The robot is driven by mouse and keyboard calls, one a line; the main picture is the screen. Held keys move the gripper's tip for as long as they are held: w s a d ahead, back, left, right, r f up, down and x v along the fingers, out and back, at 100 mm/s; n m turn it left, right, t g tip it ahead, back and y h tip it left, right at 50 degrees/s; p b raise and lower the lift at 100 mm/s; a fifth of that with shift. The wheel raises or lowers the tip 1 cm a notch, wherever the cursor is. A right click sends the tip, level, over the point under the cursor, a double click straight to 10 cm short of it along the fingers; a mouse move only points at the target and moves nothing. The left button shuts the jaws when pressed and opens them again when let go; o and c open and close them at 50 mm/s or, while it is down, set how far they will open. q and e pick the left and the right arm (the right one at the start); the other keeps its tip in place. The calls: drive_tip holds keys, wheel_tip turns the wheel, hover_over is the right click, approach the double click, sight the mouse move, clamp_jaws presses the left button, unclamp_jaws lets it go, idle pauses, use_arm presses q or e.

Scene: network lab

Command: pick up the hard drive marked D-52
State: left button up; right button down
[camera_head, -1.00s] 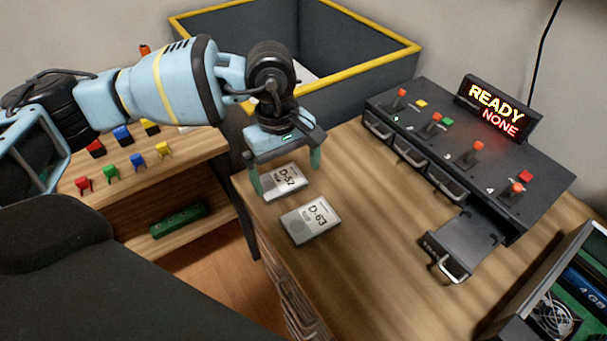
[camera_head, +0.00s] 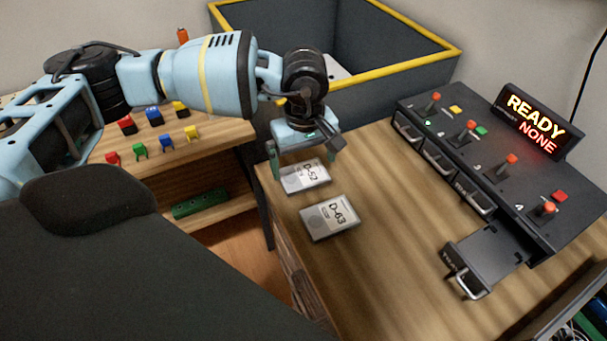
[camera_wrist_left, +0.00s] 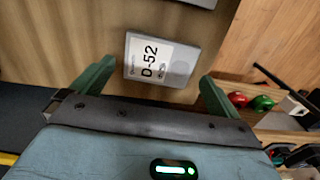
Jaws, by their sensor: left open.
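The hard drive marked D-52 (camera_head: 309,178) is a flat silver-grey box with a white label, lying on the wooden desk. My left gripper (camera_head: 303,160) is open just above and behind it, with one finger near each side. In the left wrist view the D-52 drive (camera_wrist_left: 160,60) lies ahead of and between the two green fingers of the gripper (camera_wrist_left: 153,85), with a gap on both sides. A similar drive marked D-63 (camera_head: 330,217) lies just in front of D-52, apart from it. My right gripper is not in view.
A black drive dock (camera_head: 470,160) with levers stands on the right, one bay (camera_head: 487,255) pulled out. Its sign (camera_head: 535,122) reads READY NONE. A yellow-rimmed dark bin (camera_head: 400,80) stands behind. Wooden desk surface (camera_head: 385,200) is bare between drives and dock.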

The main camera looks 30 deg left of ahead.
sight(304, 174)
use_arm(q)
drive_tip(key=shift+a+f, duration=0.1)
drive_tip(key=shift+f, duration=1.5)
drive_tip(key=c, duration=0.8)
drive_tip(key=shift+c, duration=0.2)
drive_tip(key=shift+r, duration=0.1)
drive_tip(key=shift+r, duration=0.45)
drive_tip(key=shift+s+r, duration=0.25)
drive_tip(key=shift+r, duration=0.4)
drive_tip(key=shift+s+r, duration=0.25)
drive_tip(key=shift+r, duration=0.35)
drive_tip(key=s+d+r+b, duration=0.1)
drive_tip(key=s, duration=1.4)
drive_tip(key=shift+r, duration=0.2)
